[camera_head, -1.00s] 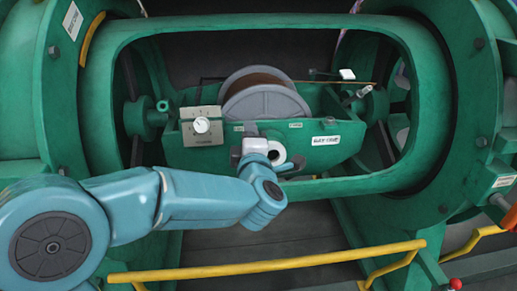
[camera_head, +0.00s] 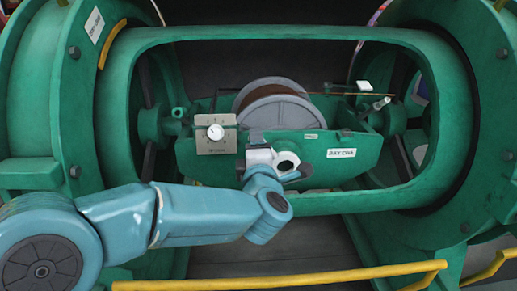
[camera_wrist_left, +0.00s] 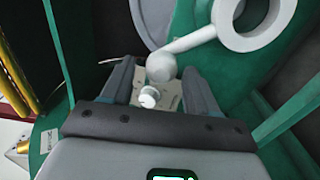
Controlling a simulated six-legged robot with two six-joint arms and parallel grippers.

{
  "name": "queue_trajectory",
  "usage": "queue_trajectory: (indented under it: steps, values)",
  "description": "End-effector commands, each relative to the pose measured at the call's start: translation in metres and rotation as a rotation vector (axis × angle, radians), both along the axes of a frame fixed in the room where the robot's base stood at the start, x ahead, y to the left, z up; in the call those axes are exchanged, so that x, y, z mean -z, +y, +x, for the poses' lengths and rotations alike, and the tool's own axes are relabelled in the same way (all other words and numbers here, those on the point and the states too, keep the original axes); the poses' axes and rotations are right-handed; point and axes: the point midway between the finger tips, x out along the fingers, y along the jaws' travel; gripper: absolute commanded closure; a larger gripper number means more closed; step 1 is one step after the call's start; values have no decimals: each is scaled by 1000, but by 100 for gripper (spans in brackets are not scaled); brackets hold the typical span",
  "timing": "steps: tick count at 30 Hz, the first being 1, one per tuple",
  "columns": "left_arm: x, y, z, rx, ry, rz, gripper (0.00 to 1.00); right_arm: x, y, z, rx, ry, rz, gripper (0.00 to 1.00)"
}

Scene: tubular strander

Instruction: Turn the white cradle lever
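The white cradle lever (camera_head: 287,161) shows as a ring with a dark hole at the front of the green cradle (camera_head: 342,165). In the left wrist view the lever's ring (camera_wrist_left: 258,38) is at the upper right, and its arm ends in a ball (camera_wrist_left: 162,67). My left gripper (camera_head: 256,137) is at the lever, left of its ring. In the wrist view its two dark fingers (camera_wrist_left: 159,82) are apart, with the ball between them in the picture and gaps at both sides. I cannot tell whether they touch it. My right gripper is not in view.
A grey box with a white knob (camera_head: 215,133) is on the cradle left of the lever. A grey reel (camera_head: 278,113) sits behind. The green frame (camera_head: 330,203) surrounds the cradle. A yellow rail (camera_head: 290,277) runs across the front.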

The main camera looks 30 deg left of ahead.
Motion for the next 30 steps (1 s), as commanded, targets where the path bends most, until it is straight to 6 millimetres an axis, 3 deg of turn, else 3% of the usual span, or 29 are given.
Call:
queue_trajectory:
  steps: [11, 24, 30]
  values:
    - [-2, -10, -9, 8, 2, 3, 41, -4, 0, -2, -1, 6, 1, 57]
    - [-3, -72, -99, 12, 1, 4, 41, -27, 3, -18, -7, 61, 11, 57]
    - [-1, -90, -126, 9, 2, 3, 41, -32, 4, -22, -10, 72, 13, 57]
